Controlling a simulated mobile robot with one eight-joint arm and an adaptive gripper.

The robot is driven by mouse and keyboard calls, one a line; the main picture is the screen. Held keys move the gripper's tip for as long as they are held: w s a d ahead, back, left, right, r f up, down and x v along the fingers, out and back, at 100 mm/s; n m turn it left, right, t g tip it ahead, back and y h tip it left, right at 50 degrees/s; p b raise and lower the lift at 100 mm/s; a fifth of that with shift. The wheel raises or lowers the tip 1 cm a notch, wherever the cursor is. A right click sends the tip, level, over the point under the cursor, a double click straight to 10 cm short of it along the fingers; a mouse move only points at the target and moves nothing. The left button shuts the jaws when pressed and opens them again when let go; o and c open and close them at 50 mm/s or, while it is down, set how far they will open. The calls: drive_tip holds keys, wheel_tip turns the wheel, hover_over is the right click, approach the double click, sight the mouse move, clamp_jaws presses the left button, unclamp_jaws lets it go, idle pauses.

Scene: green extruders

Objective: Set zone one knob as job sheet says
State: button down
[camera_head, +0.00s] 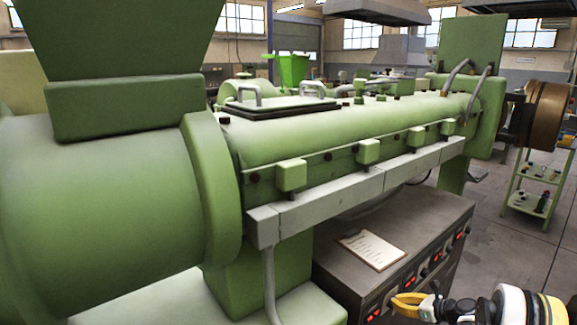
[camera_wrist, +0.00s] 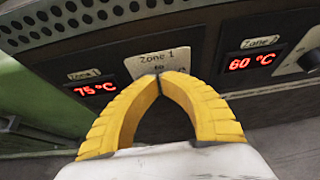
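The dark control cabinet (camera_head: 440,235) stands below the green extruder, with red displays along its front. In the wrist view, the zone 1 display (camera_wrist: 95,89) reads 75 °C under its label. A pale card (camera_wrist: 163,58) behind my fingertips reads "Zone 1 to"; the rest is covered. My gripper (camera_wrist: 160,75) has yellow fingers whose tips meet in front of the card; no object shows between them. The zone 1 knob is not visible; my fingers may hide it. In the head view, my gripper (camera_head: 403,303) is at the cabinet's front. A paper sheet (camera_head: 370,248) lies on the cabinet top, its text unreadable.
The zone 2 display (camera_wrist: 252,61) reads 60 °C, with a knob (camera_wrist: 311,61) at its right. The green extruder barrel (camera_head: 330,130) and grey rail (camera_head: 350,190) run above and behind the cabinet. A green trolley (camera_head: 535,185) stands right; floor between is open.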

drive_tip(key=shift+w+d, duration=0.2)
drive_tip(key=shift+d, duration=0.05)
idle(0.3)
drive_tip(key=shift+r, duration=0.1)
drive_tip(key=shift+w+r, duration=0.1)
drive_tip(key=shift+r, duration=0.15)
drive_tip(key=s+d, duration=0.3)
drive_tip(key=s, duration=0.1)
drive_tip(key=shift+s+d, duration=0.4)
drive_tip(key=shift+w+a+r, duration=0.2)
drive_tip(key=shift+w+a, duration=1.9)
drive_tip(key=shift+a, duration=0.15)
